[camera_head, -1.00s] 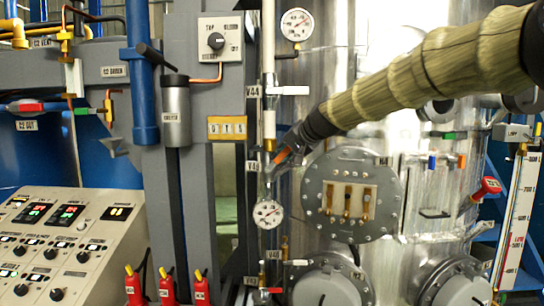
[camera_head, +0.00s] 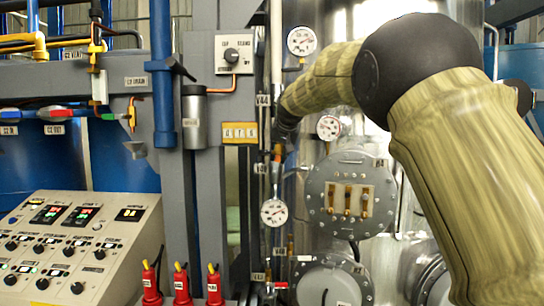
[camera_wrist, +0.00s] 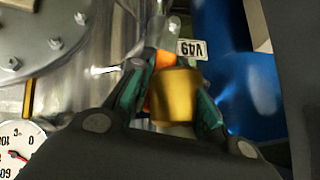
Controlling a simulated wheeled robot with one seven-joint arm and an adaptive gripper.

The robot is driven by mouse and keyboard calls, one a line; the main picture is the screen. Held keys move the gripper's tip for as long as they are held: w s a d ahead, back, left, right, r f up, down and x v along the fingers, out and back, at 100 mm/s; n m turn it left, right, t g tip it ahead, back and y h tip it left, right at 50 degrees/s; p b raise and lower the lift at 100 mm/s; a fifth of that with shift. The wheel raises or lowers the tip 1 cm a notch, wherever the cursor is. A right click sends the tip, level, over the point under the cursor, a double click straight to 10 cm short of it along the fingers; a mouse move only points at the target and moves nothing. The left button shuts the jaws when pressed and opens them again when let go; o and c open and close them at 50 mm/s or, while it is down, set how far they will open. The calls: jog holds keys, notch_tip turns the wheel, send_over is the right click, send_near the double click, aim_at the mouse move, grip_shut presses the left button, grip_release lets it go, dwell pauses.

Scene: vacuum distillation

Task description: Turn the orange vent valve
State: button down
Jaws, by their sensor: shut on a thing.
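The orange vent valve handle (camera_head: 278,153) sits on the thin vertical pipe left of the round flanged plate, below the V44 tag. In the wrist view the orange handle (camera_wrist: 160,88) shows between my fingers, behind a brass cylinder (camera_wrist: 177,95). A V49 tag (camera_wrist: 191,49) is just beyond it. My gripper (camera_wrist: 168,92) is shut on the valve, one finger on either side. In the head view my gripper (camera_head: 280,141) comes down onto the valve from above, small and partly hidden by its own dark wrist.
A pressure gauge (camera_head: 274,212) hangs just below the valve. The flanged plate (camera_head: 348,195) with brass fittings is close to the right. A grey column (camera_head: 205,210) stands to the left, and the control console (camera_head: 80,250) is at lower left.

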aim_at(280, 153)
jog(key=shift+f, duration=0.2)
jog(key=c, duration=1.3)
grip_release()
jog(key=shift+r, duration=0.2)
jog(key=shift+s+r, duration=0.5)
jog(key=v, duration=0.4)
jog(key=shift+s+d+f, duration=0.1)
jog(key=shift+s+f, duration=0.05)
jog(key=shift+f, duration=0.1)
jog(key=s, duration=0.3)
jog(key=s+d, duration=0.1)
jog(key=s, duration=0.3)
jog(key=s+d, duration=0.1)
jog(key=s, duration=0.3)
jog(key=shift+s, duration=0.1)
